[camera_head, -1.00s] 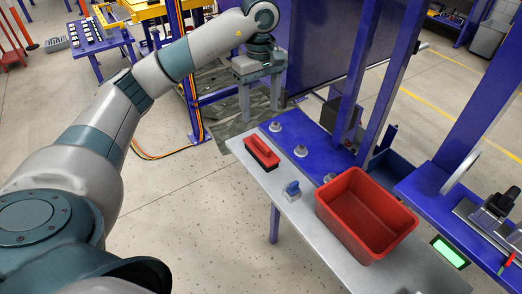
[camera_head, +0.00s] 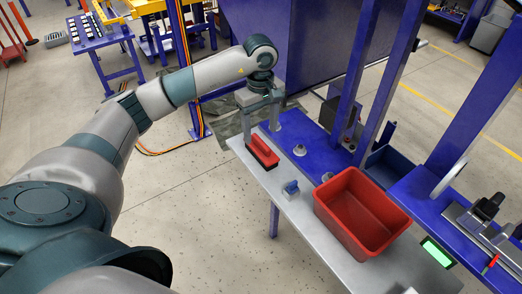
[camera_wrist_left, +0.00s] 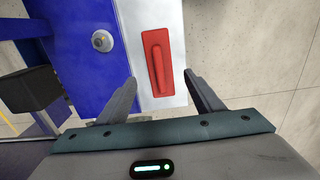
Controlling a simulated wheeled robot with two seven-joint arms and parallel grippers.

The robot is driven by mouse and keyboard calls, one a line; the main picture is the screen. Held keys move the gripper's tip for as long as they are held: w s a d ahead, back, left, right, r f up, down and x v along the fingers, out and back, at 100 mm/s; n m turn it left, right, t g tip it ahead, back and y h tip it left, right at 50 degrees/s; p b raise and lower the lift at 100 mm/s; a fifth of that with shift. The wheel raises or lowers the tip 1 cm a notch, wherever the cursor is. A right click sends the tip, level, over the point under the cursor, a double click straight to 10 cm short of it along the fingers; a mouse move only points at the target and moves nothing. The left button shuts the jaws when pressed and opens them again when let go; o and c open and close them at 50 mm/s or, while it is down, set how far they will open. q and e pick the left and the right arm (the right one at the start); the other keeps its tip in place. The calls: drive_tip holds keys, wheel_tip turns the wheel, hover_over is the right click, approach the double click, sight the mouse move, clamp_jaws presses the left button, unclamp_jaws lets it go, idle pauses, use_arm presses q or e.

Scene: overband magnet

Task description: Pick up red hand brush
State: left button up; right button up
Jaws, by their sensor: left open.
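The red hand brush (camera_head: 263,152) lies on the left end of the grey bench top, its handle upward and dark bristles beneath. In the left wrist view the brush (camera_wrist_left: 158,62) lies ahead of the jaws, lengthwise, between the lines of the two fingers. My left gripper (camera_head: 262,124) points down just above and behind the brush. Its fingers (camera_wrist_left: 165,90) are spread wide and hold nothing. I cannot tell from the views whether a finger touches the brush. My right gripper is not in view.
Blue posts (camera_head: 372,85) and a blue surface with grey knobs (camera_head: 300,150) lie behind. Floor in front is clear.

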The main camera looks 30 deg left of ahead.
sight(261, 141)
use_arm(q)
drive_tip(key=shift+s+d+f+p, duration=0.1)
drive_tip(key=shift+d+f+p, duration=0.05)
drive_tip(key=shift+f+p, duration=0.65)
wheel_tip(261, 141, down, 3)
drive_tip(key=shift+r+p, duration=0.2)
drive_tip(key=shift+p, duration=0.7)
drive_tip(key=shift+f, duration=0.5)
drive_tip(key=c, duration=1.2)
